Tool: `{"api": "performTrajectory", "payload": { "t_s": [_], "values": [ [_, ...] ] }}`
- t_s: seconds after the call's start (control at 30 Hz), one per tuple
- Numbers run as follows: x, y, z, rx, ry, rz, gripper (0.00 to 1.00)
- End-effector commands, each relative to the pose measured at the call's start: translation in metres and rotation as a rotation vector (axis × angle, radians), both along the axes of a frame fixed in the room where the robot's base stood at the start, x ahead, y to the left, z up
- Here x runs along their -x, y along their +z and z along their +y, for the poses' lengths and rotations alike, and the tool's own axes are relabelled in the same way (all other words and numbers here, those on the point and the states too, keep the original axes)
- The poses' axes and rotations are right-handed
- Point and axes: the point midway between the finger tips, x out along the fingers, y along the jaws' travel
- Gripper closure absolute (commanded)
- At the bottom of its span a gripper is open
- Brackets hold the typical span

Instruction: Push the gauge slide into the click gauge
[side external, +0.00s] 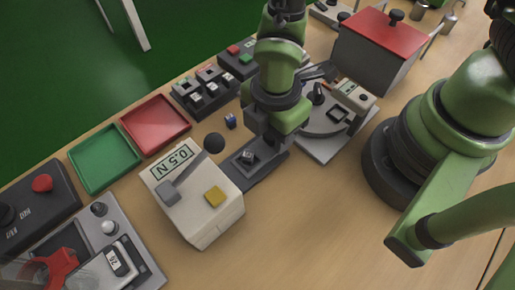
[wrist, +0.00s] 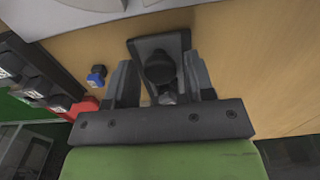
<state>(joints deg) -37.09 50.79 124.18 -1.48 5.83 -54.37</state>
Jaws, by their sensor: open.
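The click gauge (side external: 212,213) is a white box with a "0.5 N" label, a yellow square and a lever with a black ball, in the side view. A dark flat rail, which looks like the gauge slide (side external: 265,171), lies at its upper right side with a small silvery piece on it. In the wrist view a dark plate (wrist: 182,41) with a round black knob (wrist: 160,68) shows between and beyond my fingers. My gripper (wrist: 163,85) is open, with a finger on each side of the knob. Whether the fingers touch it cannot be told. My gripper hides part of the rail in the side view.
A small blue cube (side external: 230,121) lies to the left of my gripper. A red tray (side external: 156,124), a green tray (side external: 104,158) and a black socket block (side external: 205,91) stand along the table's far edge. A round grey fixture (side external: 322,125) stands to the right.

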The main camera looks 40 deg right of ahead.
Motion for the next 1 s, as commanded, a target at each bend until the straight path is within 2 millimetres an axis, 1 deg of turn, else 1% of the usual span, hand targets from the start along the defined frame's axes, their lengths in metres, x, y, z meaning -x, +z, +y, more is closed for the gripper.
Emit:
{"api": "performTrajectory", "payload": {
  "t_s": [0.3, 0.7, 0.8, 1.0],
  "values": [
    [0.0, 0.002, 0.0, -0.001, 0.0, -0.001, 0.51],
    [-0.001, 0.04, 0.0, -0.002, 0.001, -0.003, 0.51],
    [0.0, 0.045, 0.0, -0.001, 0.0, -0.002, 0.51],
    [0.0, 0.045, 0.0, 0.0, 0.0, 0.0, 0.51]
  ]
}}
